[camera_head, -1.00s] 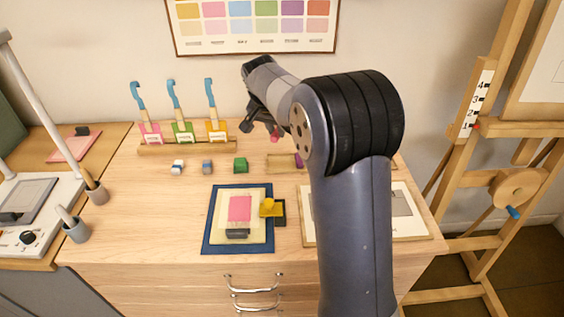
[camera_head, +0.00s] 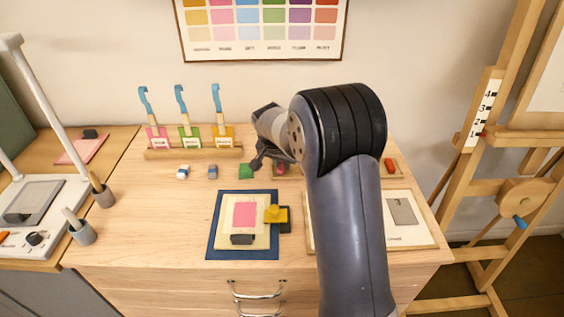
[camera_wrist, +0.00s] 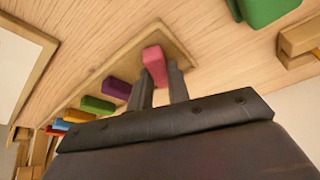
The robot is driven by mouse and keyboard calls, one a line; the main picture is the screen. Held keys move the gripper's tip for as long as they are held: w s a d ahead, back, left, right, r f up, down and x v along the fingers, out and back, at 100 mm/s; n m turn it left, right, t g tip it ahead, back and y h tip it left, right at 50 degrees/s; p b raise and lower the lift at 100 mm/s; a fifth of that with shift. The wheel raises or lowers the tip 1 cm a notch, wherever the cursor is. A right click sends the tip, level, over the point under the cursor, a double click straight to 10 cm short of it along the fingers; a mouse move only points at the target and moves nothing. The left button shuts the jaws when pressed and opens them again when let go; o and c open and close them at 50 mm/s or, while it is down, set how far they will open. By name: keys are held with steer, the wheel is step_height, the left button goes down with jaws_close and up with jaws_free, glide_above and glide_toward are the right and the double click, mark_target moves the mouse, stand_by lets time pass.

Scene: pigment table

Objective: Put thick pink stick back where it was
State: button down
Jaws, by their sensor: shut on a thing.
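My gripper (camera_wrist: 158,84) is shut on the thick pink stick (camera_wrist: 155,62), which shows between the two dark fingers in the wrist view. The stick is over the bare end of a wooden tray (camera_wrist: 181,42), beside a purple stick (camera_wrist: 116,88). I cannot tell whether it touches the tray floor. In the head view my gripper (camera_head: 270,158) is low over the tray's left end, with the pink stick (camera_head: 281,169) just showing below it. My arm hides most of the tray there; its right end (camera_head: 401,174) shows.
The tray also holds a green stick (camera_wrist: 97,105) and several others, with a red stick (camera_head: 389,165) at its right end. A green block (camera_head: 246,171) stands close left of my gripper. A blue mat (camera_head: 214,249) lies in front.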

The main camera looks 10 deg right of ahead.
mark_target(282, 166)
steer(key=shift+f, duration=0.2)
steer(key=c, duration=1.6)
jaws_free()
steer(key=shift+r, duration=0.1)
steer(key=shift+a+r, duration=0.1)
steer(key=shift+r, duration=0.4)
steer(key=v, duration=1.1)
steer(key=shift+s+a+r, duration=0.1)
steer(key=shift+s, duration=0.1)
steer(key=x, duration=1.2)
steer(key=shift+w, duration=0.1)
steer(key=shift+r, duration=2.2)
